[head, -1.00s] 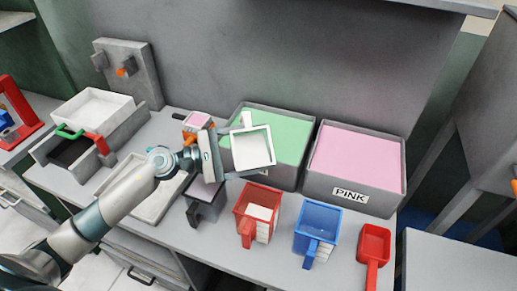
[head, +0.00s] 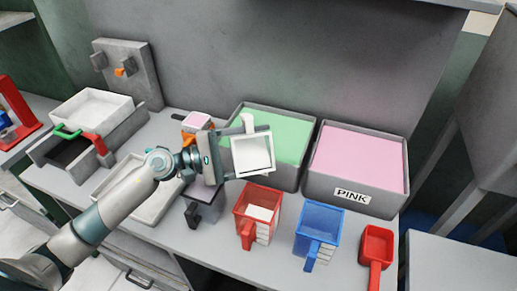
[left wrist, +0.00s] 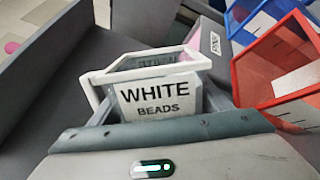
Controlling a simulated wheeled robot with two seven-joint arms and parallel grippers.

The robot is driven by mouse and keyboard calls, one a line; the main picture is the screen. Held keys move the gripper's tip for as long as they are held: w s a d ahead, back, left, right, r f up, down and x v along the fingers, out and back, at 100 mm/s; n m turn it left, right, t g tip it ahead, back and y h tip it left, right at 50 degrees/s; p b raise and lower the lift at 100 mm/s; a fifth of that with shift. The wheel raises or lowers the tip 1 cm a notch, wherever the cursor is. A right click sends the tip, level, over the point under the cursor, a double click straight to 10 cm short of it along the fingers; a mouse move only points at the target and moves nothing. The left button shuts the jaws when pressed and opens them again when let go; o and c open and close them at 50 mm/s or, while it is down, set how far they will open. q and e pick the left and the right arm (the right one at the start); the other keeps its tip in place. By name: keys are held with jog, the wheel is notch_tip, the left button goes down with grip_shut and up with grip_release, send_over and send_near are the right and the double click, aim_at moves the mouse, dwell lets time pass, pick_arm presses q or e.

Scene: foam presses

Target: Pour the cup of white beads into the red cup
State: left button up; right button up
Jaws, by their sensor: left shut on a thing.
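My left gripper (head: 268,153) is shut on the white cup (head: 253,156), holding it in the air in front of the green bin. The cup's open top faces the head camera, and its inside looks plain white; I cannot make out single beads. In the left wrist view the cup (left wrist: 160,98) reads "WHITE BEADS" and sits between the fingers. The red cup (head: 246,219) stands on the table just below the white cup in the head view, with a white patch inside. It also shows in the left wrist view (left wrist: 262,75) at right, apart from the white cup. My right gripper is not in view.
A blue cup (head: 318,222) and a small red scoop (head: 376,245) stand right of the red cup. Behind are a green-filled bin (head: 297,168) and a bin labelled PINK (head: 385,203). A dark cup (head: 203,205) and a shallow tray (head: 150,213) lie near my arm.

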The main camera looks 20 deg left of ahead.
pick_arm(q)
jog(key=shift+f+m+b, duration=0.2)
jog(key=shift+m+b, duration=0.1)
jog(key=shift+m, duration=0.4)
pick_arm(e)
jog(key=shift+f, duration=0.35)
pick_arm(q)
jog(key=shift+s+b, duration=0.1)
jog(key=shift+b, duration=0.25)
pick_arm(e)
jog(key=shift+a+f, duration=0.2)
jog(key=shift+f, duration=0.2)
pick_arm(q)
jog(key=shift+d+f+m+b, duration=0.15)
jog(key=shift+m+b, duration=0.35)
jog(key=shift+b, duration=0.25)
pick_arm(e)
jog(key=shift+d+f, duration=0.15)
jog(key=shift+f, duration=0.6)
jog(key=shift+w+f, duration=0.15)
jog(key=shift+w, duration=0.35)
pick_arm(q)
jog(key=shift+b, duration=0.3)
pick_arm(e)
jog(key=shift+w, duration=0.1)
